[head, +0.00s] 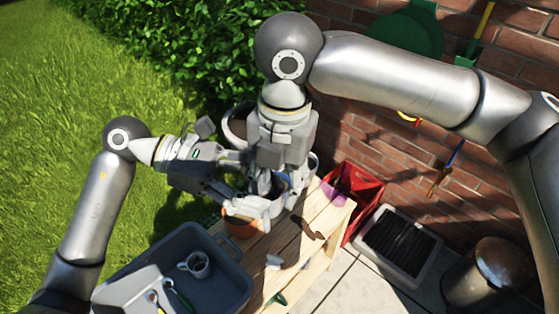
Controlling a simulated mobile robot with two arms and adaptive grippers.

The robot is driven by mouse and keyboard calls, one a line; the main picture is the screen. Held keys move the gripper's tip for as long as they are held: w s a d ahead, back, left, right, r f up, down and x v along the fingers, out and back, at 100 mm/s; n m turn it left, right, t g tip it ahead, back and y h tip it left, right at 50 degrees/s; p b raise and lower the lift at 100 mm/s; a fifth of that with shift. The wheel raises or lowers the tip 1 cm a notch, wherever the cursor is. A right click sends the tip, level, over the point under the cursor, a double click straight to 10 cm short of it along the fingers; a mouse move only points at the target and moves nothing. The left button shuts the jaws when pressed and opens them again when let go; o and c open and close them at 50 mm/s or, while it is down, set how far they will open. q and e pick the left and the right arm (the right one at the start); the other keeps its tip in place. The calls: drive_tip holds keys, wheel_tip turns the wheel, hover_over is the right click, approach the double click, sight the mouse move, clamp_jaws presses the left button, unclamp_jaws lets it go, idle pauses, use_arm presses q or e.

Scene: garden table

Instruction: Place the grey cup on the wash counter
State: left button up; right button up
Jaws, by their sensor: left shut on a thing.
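A light grey cup (196,265) sits inside the dark grey tub (218,284) at the lower left. My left gripper (236,187) is at the middle of the head view, above the wooden table (312,222). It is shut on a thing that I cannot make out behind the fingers. My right gripper (262,192) points down close beside it and overlaps it in the view, so its opening is unclear. A grey container (297,191) is partly hidden behind the grippers. I cannot tell which surface is the wash counter.
A terracotta pot (240,226) stands under the grippers. A grey tray (137,293) and utensils are in the tub. A red crate (362,190), a black-topped tray (398,242) and a metal bin (489,275) stand by the brick wall. The table's right part has free room.

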drive_tip(key=shift+f, duration=0.55)
clamp_jaws()
use_arm(q)
drive_tip(key=o, duration=1)
drive_tip(key=shift+o, duration=0.8)
use_arm(e)
drive_tip(key=shift+d, duration=0.1)
use_arm(q)
drive_tip(key=shift+s, duration=0.1)
use_arm(e)
drive_tip(key=shift+w, duration=0.1)
use_arm(q)
drive_tip(key=shift+a, duration=0.1)
